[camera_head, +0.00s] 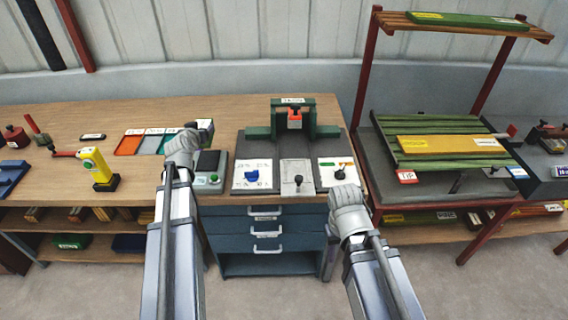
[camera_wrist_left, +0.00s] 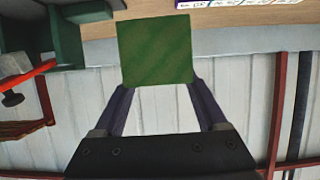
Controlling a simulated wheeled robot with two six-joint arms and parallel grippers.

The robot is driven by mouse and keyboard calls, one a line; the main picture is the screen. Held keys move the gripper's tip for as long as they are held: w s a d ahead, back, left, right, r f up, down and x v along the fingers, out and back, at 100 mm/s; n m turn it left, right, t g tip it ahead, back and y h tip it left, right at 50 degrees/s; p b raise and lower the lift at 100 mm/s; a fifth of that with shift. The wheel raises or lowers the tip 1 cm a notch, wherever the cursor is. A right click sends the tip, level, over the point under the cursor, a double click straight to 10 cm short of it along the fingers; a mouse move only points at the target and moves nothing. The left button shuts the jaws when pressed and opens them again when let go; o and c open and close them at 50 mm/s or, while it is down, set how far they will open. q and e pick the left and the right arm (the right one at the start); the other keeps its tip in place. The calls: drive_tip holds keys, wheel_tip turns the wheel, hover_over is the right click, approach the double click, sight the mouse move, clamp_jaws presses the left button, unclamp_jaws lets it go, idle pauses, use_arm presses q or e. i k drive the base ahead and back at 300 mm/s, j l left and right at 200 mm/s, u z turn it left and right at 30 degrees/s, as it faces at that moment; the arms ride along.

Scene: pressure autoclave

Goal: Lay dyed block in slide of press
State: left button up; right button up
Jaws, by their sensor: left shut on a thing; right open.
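My left gripper (camera_head: 192,128) is above the bench, left of the press. In the left wrist view its two fingers are shut on a green dyed block (camera_wrist_left: 155,50), square-faced and held clear of the bench. The press (camera_head: 257,133) is a dark green frame with an orange part under its crossbar. A light grey plate with a knob, seemingly the slide (camera_head: 297,172), lies in front of it, with no block visible on it. My right gripper (camera_head: 345,188) is open near the right card in front of the press; its fingertips are hard to make out.
A small scale-like device (camera_head: 208,178) sits under my left gripper. White cards flank the slide. A red-posted rack (camera_head: 367,65) stands to the right. Drawers (camera_head: 265,230) are below.

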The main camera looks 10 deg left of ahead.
sight(296, 172)
drive_tip(key=l, duration=0.8)
drive_tip(key=i+l, duration=0.1)
drive_tip(key=l, duration=0.7)
